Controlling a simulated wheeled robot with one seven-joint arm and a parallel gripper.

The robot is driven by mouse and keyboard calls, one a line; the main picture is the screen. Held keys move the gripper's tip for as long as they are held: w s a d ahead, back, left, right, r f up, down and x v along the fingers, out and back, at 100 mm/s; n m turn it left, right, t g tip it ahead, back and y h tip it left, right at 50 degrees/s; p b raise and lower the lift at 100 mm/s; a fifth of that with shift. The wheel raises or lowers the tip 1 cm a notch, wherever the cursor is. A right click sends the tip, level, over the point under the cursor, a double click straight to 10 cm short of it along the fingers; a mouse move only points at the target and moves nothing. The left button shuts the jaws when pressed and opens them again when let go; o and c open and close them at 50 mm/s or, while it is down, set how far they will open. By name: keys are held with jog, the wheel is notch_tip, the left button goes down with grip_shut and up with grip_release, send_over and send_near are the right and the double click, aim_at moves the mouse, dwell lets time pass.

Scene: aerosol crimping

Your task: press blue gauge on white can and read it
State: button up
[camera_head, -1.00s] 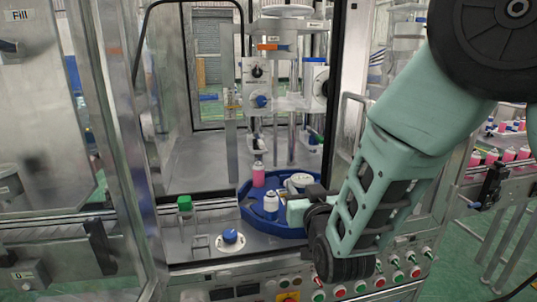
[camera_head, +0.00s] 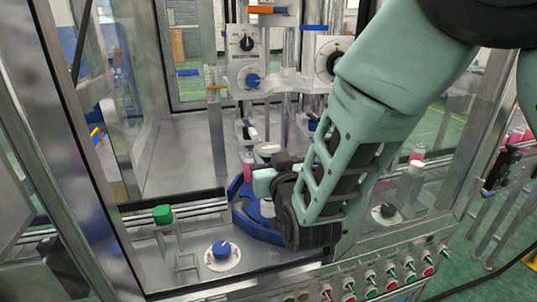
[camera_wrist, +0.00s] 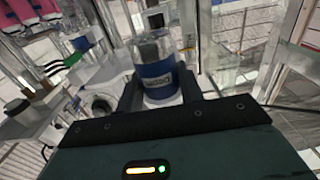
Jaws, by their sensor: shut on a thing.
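My gripper (camera_head: 265,181) is low over the blue turntable in the head view. In the wrist view its two dark fingers (camera_wrist: 160,96) are shut on the blue gauge (camera_wrist: 158,82), a cylinder with a blue labelled band and a glossy grey upper part. The gripper hides the gauge in the head view. The white can (camera_head: 267,208) shows as a pale patch just below my gripper, mostly hidden. I cannot tell whether gauge and can touch. No reading can be made out on the gauge.
The blue turntable (camera_head: 240,222) sits inside the metal-framed machine. A pink can (camera_head: 249,165) stands behind my gripper. A green-capped piece (camera_head: 163,215) and a blue knob (camera_head: 221,250) are to the left. Push buttons (camera_head: 390,270) line the front panel.

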jog(key=shift+f+b, duration=0.8)
jog(key=shift+f, duration=0.85)
jog(key=shift+f+b, duration=0.6)
jog(key=shift+b, duration=0.15)
jog(key=shift+s+b, duration=0.2)
jog(key=shift+b, duration=0.25)
jog(key=shift+f+b, duration=1.05)
jog(key=shift+b, duration=0.05)
dwell(0.7)
jog(key=shift+r+p, duration=1.5)
jog(key=shift+r, duration=1.05)
jog(key=shift+d+f, duration=0.1)
